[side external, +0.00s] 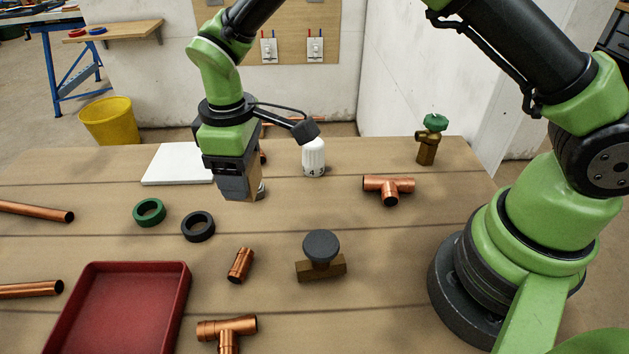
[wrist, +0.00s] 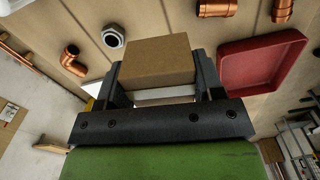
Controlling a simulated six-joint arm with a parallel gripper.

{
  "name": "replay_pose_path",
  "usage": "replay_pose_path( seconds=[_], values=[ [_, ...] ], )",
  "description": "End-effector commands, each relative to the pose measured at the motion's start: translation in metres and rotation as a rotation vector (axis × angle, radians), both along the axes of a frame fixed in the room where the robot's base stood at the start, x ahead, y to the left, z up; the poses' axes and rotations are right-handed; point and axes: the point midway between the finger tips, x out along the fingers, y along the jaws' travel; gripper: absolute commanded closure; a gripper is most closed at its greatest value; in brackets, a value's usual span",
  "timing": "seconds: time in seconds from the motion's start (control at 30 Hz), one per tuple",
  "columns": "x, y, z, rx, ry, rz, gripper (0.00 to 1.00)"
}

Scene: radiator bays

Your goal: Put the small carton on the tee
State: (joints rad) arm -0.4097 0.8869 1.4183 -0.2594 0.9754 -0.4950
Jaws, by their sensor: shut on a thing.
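My gripper (side external: 240,190) is above the table, left of centre in the side view, pointing down. In the wrist view, my gripper (wrist: 157,85) is shut on a small brown carton (wrist: 160,58), held between the two dark fingers. In the side view the fingers hide most of the carton. One copper tee (side external: 388,188) lies on the table to the right of my gripper, in front of the brass valve. Another copper tee (side external: 228,330) lies at the front edge of the picture, right of the red tray. The carton is apart from both tees.
A white board (side external: 178,164) lies behind my gripper. A white capped bottle (side external: 313,158) and brass valve (side external: 429,145) stand upright. Green ring (side external: 149,212), black ring (side external: 198,227), copper coupling (side external: 240,265), dark-knobbed block (side external: 320,258) and red tray (side external: 115,310) occupy the front.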

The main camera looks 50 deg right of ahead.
Motion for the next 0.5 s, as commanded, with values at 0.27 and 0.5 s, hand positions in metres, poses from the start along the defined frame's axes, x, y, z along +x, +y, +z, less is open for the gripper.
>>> replay_pose_path(
  seconds=[0.27, 0.5],
  values=[
    [-0.003, -0.053, 0.011, -0.002, 0.002, 0.013, 0.63],
    [-0.049, -0.164, 0.028, -0.001, -0.001, 0.067, 0.63]
  ],
)
